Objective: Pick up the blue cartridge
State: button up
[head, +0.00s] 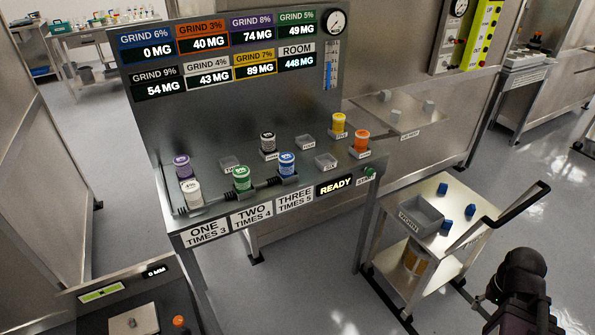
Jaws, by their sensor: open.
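The blue cartridge (287,164) stands upright at the front of the metal bench, at the station marked THREE TIMES 5. It has a pale top and a blue body with a white marking. A green cartridge (242,178) stands to its left and a black one (268,142) behind it. A dark part of my arm shows at the lower right, well apart from the cartridge. My gripper's fingers are not in view.
White (194,194), purple (182,167), yellow (338,122) and orange (361,140) cartridges stand on the bench (215,155). A trolley (425,265) at right holds a grey bin (421,215) and small blue pieces (470,209). Its black handle (515,208) juts right.

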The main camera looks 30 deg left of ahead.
aim_at(285, 159)
jog(key=z, duration=0.05)
jog(key=k, duration=1.25)
jog(key=u, duration=2)
jog(key=i, duration=0.95)
jog(key=z, duration=0.1)
